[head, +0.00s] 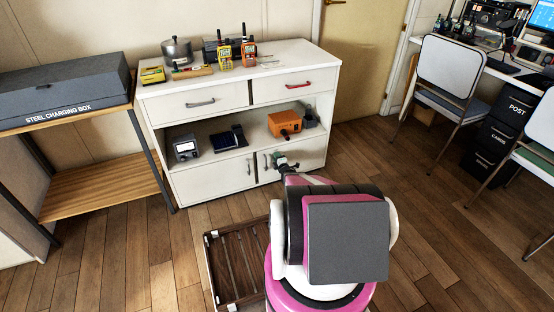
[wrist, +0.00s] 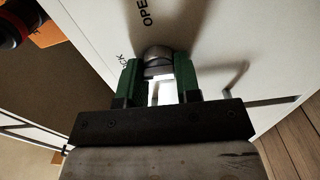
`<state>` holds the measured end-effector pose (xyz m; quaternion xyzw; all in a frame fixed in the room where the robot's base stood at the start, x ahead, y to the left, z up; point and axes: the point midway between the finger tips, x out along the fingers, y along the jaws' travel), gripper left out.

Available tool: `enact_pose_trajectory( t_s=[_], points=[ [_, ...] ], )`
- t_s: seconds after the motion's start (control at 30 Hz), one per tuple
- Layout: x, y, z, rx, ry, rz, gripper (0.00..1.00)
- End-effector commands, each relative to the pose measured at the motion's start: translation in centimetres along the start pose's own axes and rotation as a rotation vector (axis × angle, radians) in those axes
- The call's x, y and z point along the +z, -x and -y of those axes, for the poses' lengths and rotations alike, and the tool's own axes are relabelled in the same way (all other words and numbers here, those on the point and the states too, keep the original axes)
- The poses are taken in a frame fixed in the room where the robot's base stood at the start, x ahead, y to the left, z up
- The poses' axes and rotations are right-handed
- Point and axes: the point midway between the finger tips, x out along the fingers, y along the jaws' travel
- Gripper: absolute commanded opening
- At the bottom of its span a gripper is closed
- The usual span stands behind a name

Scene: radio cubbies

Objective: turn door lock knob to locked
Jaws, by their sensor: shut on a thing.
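The lock knob (wrist: 157,53) is a rounded grey metal piece on the white lower cabinet door (wrist: 210,50). My gripper (wrist: 158,72) has its green fingers closed on the knob's two sides in the wrist view. Partly covered lettering shows beside the knob: "OPE" above it and "CK" by the left finger. In the head view my gripper (head: 284,164) is against the lower right door (head: 312,160) of the white cabinet (head: 205,184). The knob itself is hidden there behind the gripper. I cannot tell the knob's exact turn angle.
An orange box (head: 285,123) sits on the open shelf above the doors. A slatted wooden crate (head: 209,240) is on the floor left of my base. A bench with a steel charging box (head: 60,92) stands left. Floor right of the cabinet is clear up to the chairs (head: 450,75).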

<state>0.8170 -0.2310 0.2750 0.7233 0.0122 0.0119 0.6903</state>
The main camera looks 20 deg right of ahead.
Motion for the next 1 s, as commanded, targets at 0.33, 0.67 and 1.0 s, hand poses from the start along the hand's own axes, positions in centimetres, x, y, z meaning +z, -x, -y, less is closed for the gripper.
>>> enact_pose_trajectory(
  t_s=[0.33, 0.67, 1.0],
  points=[
    [-0.07, 0.01, 0.06, 0.0, 0.063, -0.002, 0.07],
    [-0.08, 0.01, 0.08, -0.001, 0.064, -0.002, 0.07],
    [-0.03, 0.0, 0.06, -0.001, 0.062, -0.001, 0.55]
  ],
)
